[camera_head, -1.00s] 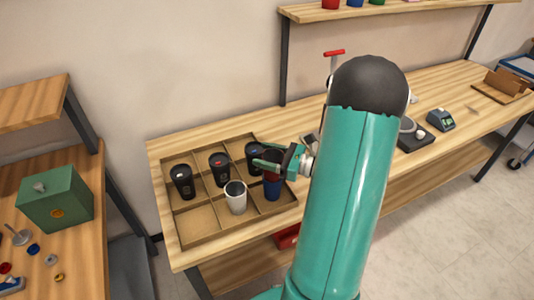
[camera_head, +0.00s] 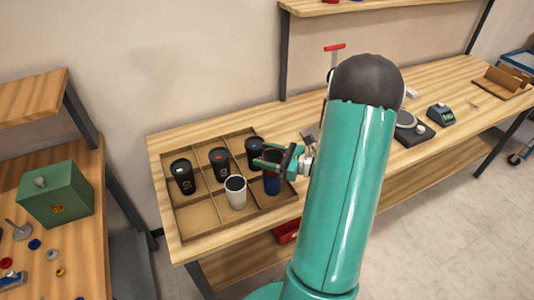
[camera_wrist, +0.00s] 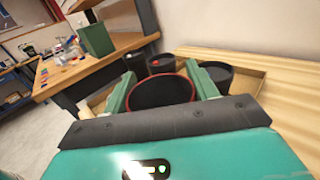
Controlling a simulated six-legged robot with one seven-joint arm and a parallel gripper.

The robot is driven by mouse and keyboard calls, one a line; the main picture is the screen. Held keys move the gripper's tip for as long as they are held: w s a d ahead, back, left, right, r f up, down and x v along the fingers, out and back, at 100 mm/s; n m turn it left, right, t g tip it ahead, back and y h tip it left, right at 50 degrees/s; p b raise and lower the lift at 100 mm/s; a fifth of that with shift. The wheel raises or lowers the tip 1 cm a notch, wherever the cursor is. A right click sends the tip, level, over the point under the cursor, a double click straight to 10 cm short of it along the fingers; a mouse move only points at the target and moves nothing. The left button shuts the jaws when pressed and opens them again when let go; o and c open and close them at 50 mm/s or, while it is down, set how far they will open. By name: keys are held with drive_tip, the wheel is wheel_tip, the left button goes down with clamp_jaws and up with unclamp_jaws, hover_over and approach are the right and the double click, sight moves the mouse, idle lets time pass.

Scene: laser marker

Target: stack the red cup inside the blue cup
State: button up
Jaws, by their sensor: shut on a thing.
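My gripper (camera_head: 266,158) is over the right part of the divided tray. In the wrist view my gripper (camera_wrist: 163,82) has its green fingers shut on both sides of the red cup (camera_wrist: 162,98), which has a red rim and dark inside. In the head view the red cup (camera_head: 274,158) is mostly hidden by the fingers. The blue cup (camera_head: 272,185) stands upright in the front right compartment, directly below the red cup. The red cup's lower part appears to be inside the blue cup; how deep it sits cannot be told.
The brown tray (camera_head: 196,222) also holds a white cup (camera_head: 237,193) and black cups (camera_head: 182,178), (camera_head: 219,163), (camera_head: 254,152) along the back. The front left compartment is empty. A green box (camera_head: 55,195) stands on the left table. Scales are farther right.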

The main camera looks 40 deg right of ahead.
drive_tip(key=shift+f, duration=0.2)
drive_tip(key=o, duration=1.1)
wheel_tip(320, 180, up, 8)
idle(0.7)
drive_tip(key=shift+a, duration=0.1)
